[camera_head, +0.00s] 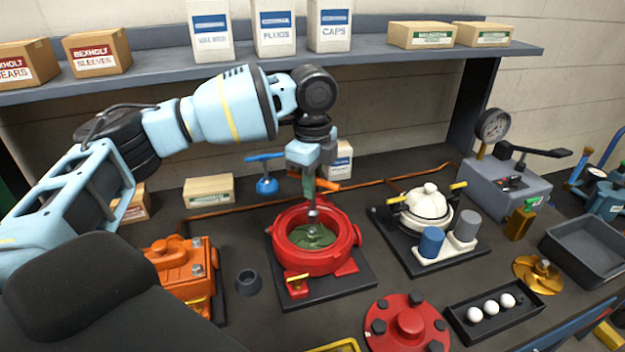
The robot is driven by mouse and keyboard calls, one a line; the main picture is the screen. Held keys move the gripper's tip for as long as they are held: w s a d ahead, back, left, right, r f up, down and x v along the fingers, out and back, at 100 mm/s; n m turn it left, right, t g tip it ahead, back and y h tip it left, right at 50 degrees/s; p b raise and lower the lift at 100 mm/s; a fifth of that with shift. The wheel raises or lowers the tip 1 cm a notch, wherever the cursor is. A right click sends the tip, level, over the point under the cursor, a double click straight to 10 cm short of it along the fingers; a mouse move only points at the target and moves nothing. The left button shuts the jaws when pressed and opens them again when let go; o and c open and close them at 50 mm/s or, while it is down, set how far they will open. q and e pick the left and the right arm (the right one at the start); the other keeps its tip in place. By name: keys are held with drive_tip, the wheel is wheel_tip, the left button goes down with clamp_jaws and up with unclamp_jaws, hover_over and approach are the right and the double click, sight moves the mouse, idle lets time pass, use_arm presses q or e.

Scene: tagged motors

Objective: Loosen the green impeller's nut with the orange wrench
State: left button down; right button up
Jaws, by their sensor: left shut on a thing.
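The green impeller (302,238) sits inside a round red housing (346,262), which stands on a dark base plate. A silver nut or shaft end (313,216) rises at the impeller's middle. My left gripper (314,184) points down above the housing and is shut on the orange wrench (328,184). A short orange length of the wrench shows beside the fingers, and the rest is hidden. My right gripper is not in view.
An orange motor (168,262) and a small dark cup (249,282) stand left of the housing. A white-topped unit (428,205) stands to its right, and a red flanged cover (408,325) lies in front. A shelf (400,52) with boxes runs behind my left arm.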

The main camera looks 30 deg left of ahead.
sight(313, 209)
use_arm(q)
drive_tip(key=m, duration=0.3)
drive_tip(key=shift+f, duration=0.2)
drive_tip(key=m, duration=0.4)
drive_tip(key=shift+f+m, duration=0.2)
drive_tip(key=shift+m, duration=0.2)
drive_tip(key=m, duration=0.5)
drive_tip(key=shift+f, duration=0.3)
drive_tip(key=shift+m, duration=0.9)
drive_tip(key=shift+f, duration=0.15)
drive_tip(key=shift+f, duration=1.15)
